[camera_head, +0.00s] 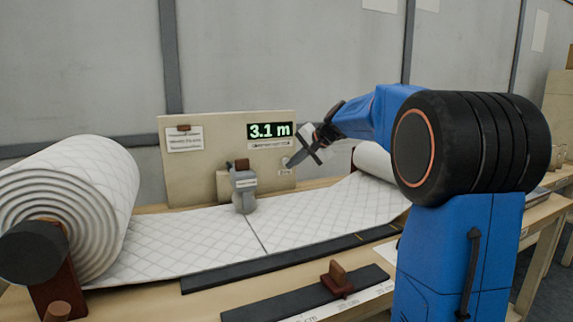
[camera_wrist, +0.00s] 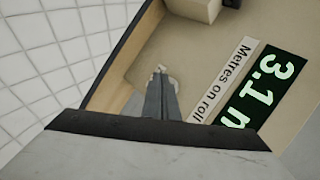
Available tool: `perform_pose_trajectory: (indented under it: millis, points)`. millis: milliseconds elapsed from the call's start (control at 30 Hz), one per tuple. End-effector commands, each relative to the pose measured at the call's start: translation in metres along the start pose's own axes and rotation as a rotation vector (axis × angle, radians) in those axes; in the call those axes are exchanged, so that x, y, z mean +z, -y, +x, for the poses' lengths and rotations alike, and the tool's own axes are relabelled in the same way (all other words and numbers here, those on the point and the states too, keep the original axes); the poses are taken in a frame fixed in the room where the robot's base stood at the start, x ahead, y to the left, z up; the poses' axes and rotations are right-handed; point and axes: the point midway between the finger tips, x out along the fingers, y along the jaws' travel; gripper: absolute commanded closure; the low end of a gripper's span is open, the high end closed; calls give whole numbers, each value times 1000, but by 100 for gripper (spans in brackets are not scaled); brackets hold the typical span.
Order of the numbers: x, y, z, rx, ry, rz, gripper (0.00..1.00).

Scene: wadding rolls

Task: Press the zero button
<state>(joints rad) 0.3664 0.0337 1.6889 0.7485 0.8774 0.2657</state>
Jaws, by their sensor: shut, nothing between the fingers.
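The cream panel (camera_head: 215,125) stands behind the quilted wadding and carries a green display (camera_head: 269,130) reading 3.1 m. A small label (camera_head: 285,172) sits low at the panel's right side. In the wrist view a pale round button (camera_wrist: 175,84) shows on the panel, mostly hidden behind my fingers. My gripper (camera_head: 290,165) is shut and empty, its tips pointing down-left at the panel just above the small label. In the wrist view the closed fingertips (camera_wrist: 160,72) overlap the button; I cannot tell whether they touch it.
A large wadding roll (camera_head: 85,205) stands at the left, and a smaller roll (camera_head: 372,160) lies partly behind my arm. A grey device (camera_head: 243,188) sits on the wadding sheet before the panel. A dark bar with a brown handle (camera_head: 337,280) lies at the front.

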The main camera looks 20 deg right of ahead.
Motion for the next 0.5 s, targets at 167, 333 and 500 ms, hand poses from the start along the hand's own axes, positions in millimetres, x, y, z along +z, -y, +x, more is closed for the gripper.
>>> perform_pose_trajectory:
  millis: [167,333,500]
  points:
    - [-3,3,4,0,0,-1,100]
    - [-4,4,4,0,0,0,100]
    - [-4,4,4,0,0,0,100]
